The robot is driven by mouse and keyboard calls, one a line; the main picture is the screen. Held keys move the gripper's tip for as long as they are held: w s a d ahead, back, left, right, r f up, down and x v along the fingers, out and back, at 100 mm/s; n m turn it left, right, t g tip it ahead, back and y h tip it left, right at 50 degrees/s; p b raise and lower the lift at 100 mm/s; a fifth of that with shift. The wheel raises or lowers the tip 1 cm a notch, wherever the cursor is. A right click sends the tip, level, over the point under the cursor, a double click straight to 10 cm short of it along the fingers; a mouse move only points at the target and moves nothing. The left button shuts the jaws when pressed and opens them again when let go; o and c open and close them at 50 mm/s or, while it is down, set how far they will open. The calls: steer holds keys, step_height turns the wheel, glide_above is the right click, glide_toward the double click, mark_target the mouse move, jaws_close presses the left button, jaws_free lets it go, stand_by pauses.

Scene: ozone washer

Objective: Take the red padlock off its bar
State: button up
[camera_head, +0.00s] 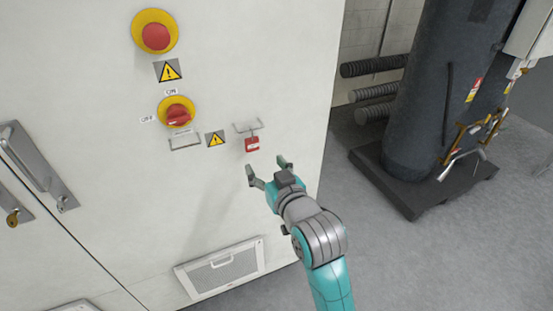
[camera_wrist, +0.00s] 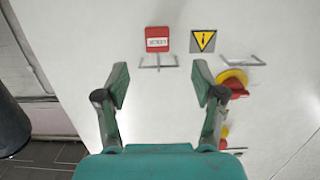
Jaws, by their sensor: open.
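The red padlock (camera_head: 252,144) hangs from a small metal bar (camera_head: 247,126) on the pale cabinet front, right of a yellow warning sign. In the wrist view the padlock (camera_wrist: 158,40) with its white label shows near the top centre, with the bar (camera_wrist: 158,62) next to it; this view looks turned over. My gripper (camera_head: 268,167) is open and empty, a little below the padlock in the head view. In the wrist view its two fingers (camera_wrist: 160,90) stand apart, and the padlock lies beyond their tips, between them in line. Nothing touches it.
A red and yellow rotary switch (camera_head: 177,113) with a second, empty bar (camera_head: 185,143) is left of the padlock. An emergency button (camera_head: 155,36) is above. A vent (camera_head: 222,268) is low on the cabinet. A dark tank (camera_head: 425,95) stands to the right; grey floor lies between.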

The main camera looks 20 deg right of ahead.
mark_target(253, 143)
steer(key=w, duration=1.1)
steer(key=shift+w+d+f, duration=0.15)
steer(key=shift+w+d, duration=0.05)
steer(key=shift+d, duration=0.05)
steer(key=c, duration=1.3)
